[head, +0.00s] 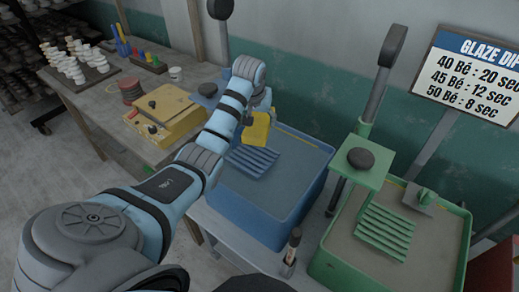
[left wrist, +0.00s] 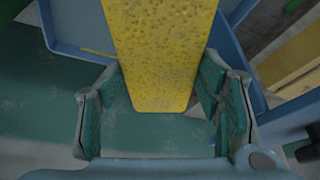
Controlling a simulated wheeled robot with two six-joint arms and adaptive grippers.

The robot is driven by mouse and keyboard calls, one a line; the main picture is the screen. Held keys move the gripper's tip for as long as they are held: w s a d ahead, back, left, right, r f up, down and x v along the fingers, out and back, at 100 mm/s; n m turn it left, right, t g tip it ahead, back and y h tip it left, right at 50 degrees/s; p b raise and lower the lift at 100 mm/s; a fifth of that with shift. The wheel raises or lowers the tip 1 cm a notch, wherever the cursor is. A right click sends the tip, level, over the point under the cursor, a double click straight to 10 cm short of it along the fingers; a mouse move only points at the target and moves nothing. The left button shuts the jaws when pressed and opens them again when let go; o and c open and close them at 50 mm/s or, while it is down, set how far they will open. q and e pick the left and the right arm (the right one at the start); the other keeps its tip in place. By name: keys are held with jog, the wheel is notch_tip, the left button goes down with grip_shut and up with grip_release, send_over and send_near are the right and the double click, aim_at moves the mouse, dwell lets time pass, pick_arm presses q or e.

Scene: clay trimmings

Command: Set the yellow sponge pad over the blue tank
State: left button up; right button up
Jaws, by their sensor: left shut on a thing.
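The yellow sponge pad (head: 256,128) hangs above the far left part of the blue tank (head: 292,218) in the head view. In the left wrist view the porous yellow pad (left wrist: 160,60) runs between the two finger pads of my left gripper (left wrist: 163,108), which is shut on it. In the head view the left gripper (head: 258,113) is partly hidden by its own arm. The tank holds grey liquid, and a blue slatted rack (head: 254,160) shows below the pad. My right gripper is in neither view.
A green tank (head: 320,262) with a green slatted rack (head: 386,230) and lever stands to the right. A wooden table (head: 100,92) on the left carries a yellow box (head: 160,108) and white pieces (head: 68,62). A dark-handled tool (head: 292,245) stands at the blue tank's front right.

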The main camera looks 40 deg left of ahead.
aim_at(254, 134)
pick_arm(q)
notch_tip(254, 134, down, 8)
jog(key=s, duration=0.1)
jog(key=shift+d, duration=0.15)
jog(key=x, duration=0.4)
jog(key=s+d+b+x, duration=0.1)
jog(key=x, duration=0.1)
jog(key=shift+f, duration=0.3)
jog(key=shift+s+r, duration=0.2)
jog(key=shift+s, duration=0.1)
jog(key=o, duration=1.2)
jog(key=shift+w+a+f, duration=0.1)
jog(key=shift+w, duration=0.1)
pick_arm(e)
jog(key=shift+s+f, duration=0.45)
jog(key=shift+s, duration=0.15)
pick_arm(q)
jog(key=shift+r, duration=0.45)
jog(key=v, duration=0.3)
jog(key=p+v, duration=0.1)
jog(key=v, duration=0.3)
jog(key=p+v, duration=0.1)
jog(key=v, duration=0.3)
jog(key=shift+s+r, duration=0.15)
jog(key=shift+s, duration=0.2)
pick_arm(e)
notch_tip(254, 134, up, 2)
